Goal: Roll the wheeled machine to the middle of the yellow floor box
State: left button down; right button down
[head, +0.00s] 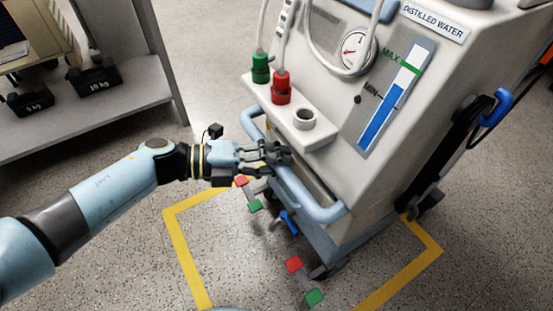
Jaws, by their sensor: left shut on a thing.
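The wheeled machine (375,150) is a large pale cabinet with a gauge, a blue level strip and a "DISTILLED WATER" label. A light blue handle bar (308,207) runs along its front. My left gripper (283,153) is shut on the left part of this bar. The yellow floor box (181,252) is an outline on the floor around the machine's lower front. Its left and right corners show, and the machine hides part of its far side. Castors with red and green pedals (293,264) show at the machine's base, inside the outline. My right gripper is out of view.
A grey shelf (120,105) with black weights (93,78) stands at the upper left, apart from the machine. A black cable with a blue hook (497,105) hangs on the machine's right side.

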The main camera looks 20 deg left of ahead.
pick_arm(q)
jog(key=shift+s+f, duration=0.1)
jog(key=shift+f, duration=0.05)
jog(key=c, duration=1.1)
grip_release()
jog(key=v, duration=1.2)
